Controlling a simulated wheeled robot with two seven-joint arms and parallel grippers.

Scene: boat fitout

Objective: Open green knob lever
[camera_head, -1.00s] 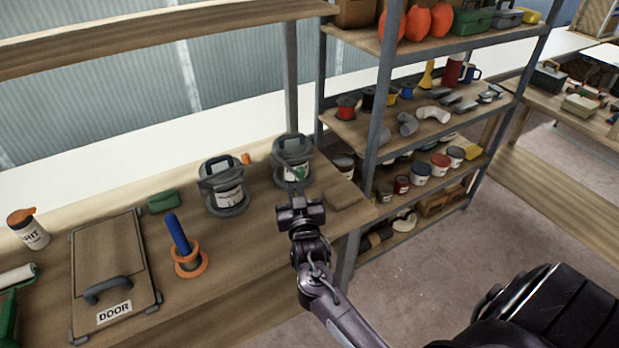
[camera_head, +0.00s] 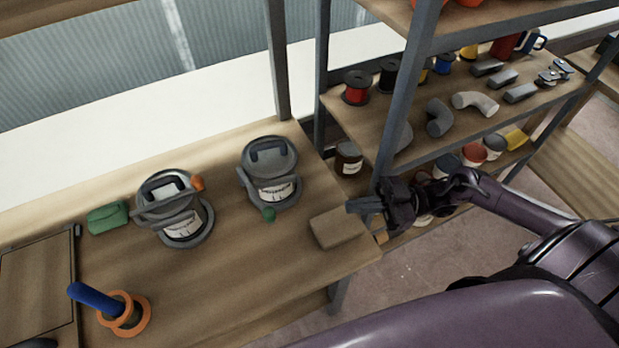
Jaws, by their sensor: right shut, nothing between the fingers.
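The green knob (camera_head: 268,215) is at the lower front of the right grey canister (camera_head: 268,160), just below its white label. This canister stands upright on the workbench and has a dark handle on top. A second grey canister (camera_head: 172,205) stands to its left, with an orange knob (camera_head: 198,183) at its upper right side. My right gripper (camera_head: 352,205) is shut and empty. It points left, over the right end of the bench near a wooden block, clear of the green knob. My left gripper is not in view.
The wooden block (camera_head: 333,230) lies at the bench's right end. A shelf post (camera_head: 410,90) and a rack with spools, pipe bends and tins stand close to my right arm. A green case (camera_head: 108,217) and a blue rod with orange rings (camera_head: 95,304) are at left.

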